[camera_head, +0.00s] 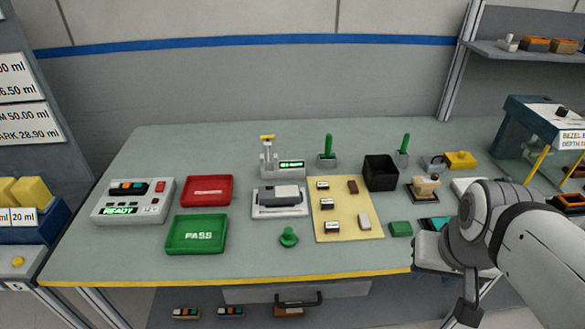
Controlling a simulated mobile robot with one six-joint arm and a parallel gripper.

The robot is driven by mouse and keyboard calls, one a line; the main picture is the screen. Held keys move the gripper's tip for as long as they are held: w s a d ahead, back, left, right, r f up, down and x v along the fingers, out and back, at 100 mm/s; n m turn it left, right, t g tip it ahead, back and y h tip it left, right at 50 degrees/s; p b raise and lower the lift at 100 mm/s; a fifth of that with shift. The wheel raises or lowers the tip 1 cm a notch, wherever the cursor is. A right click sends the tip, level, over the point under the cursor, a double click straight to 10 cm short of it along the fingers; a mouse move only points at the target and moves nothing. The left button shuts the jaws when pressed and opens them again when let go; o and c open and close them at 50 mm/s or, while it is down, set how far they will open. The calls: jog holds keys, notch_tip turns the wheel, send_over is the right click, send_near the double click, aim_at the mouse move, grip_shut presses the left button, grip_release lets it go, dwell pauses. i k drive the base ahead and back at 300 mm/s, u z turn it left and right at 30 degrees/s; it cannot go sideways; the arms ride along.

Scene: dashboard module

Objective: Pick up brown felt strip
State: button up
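A small dark brown piece (353,186), which looks like the brown felt strip, lies at the upper right of the pale yellow mat (341,212) on the workbench. It appears flat and uncovered. My arm comes in from the right edge, and its grey end, with my gripper (468,312), is low at the front right of the bench, well apart from the brown piece. The fingers cannot be made out clearly, and no held thing shows.
Several small blocks share the mat. A black bin (380,172) stands just right of the brown piece. A grey fixture (279,203) is left of the mat, with red (207,190) and green (196,234) trays farther left. The bench's front strip is mostly clear.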

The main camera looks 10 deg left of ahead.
aim_at(352, 185)
jog(key=u, duration=0.65)
jog(key=i, duration=0.35)
jog(key=z, duration=0.3)
jog(key=k, duration=1.1)
jog(key=z, duration=0.45)
jog(key=i, duration=1.15)
jog(key=u, duration=0.1)
